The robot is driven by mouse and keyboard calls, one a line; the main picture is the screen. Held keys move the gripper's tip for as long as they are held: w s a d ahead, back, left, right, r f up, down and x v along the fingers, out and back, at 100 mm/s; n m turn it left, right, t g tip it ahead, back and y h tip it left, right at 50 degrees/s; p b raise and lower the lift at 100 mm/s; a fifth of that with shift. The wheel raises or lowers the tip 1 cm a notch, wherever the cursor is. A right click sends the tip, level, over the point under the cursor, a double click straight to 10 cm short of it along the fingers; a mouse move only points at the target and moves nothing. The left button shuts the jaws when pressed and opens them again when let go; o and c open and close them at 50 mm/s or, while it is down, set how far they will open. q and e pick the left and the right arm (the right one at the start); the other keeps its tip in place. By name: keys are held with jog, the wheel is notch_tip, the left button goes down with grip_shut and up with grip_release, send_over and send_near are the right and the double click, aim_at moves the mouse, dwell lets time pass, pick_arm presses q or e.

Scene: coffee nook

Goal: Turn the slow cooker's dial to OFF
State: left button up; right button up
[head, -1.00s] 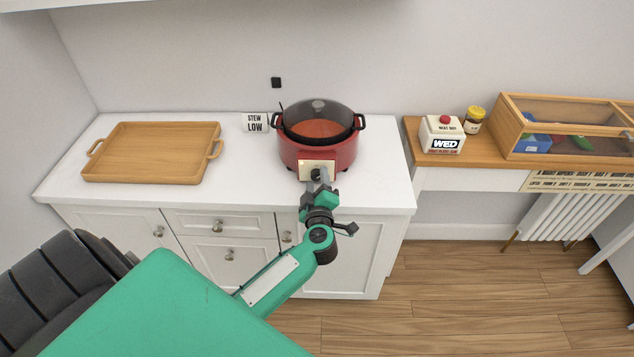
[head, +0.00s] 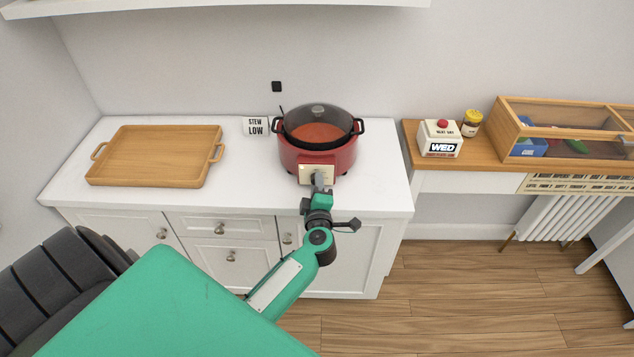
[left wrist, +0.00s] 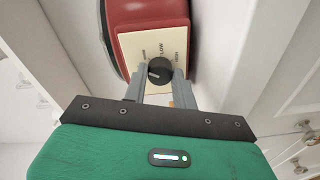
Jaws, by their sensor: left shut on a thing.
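The red slow cooker (head: 318,157) with a glass lid stands on the white counter. Its cream dial panel (head: 304,171) faces the front; it fills the middle of the left wrist view (left wrist: 135,52). The black dial (left wrist: 160,70) sits between the fingers there, with labels LOW and HIGH readable and another partly hidden. In the head view my gripper covers most of the dial. My left gripper (head: 319,183) is shut on the dial; its fingers (left wrist: 160,82) lie on both sides of the knob. My right gripper is not in view.
A STEW LOW card (head: 256,126) stands left of the cooker. A wooden tray (head: 157,155) lies on the counter's left. A WED block (head: 440,139), a jar (head: 471,123) and a glass-topped wooden case (head: 560,130) stand on the side table at right.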

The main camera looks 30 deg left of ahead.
pick_arm(q)
jog(key=n+p, duration=0.1)
jog(key=n, duration=0.2)
jog(key=shift+s+n+h+p, duration=0.1)
jog(key=shift+n+h+p, duration=0.25)
jog(key=shift+n, duration=0.95)
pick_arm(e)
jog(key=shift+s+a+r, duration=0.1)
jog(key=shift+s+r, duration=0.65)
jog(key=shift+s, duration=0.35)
pick_arm(q)
jog(key=o, duration=1)
jog(key=shift+c, duration=0.2)
jog(key=f+b+v, duration=0.1)
jog(key=b+v, duration=0.1)
jog(key=v, duration=1.1)
jog(key=shift+s+d+r, duration=0.2)
jog(key=shift+s+r, duration=0.15)
jog(key=shift+r, duration=0.1)
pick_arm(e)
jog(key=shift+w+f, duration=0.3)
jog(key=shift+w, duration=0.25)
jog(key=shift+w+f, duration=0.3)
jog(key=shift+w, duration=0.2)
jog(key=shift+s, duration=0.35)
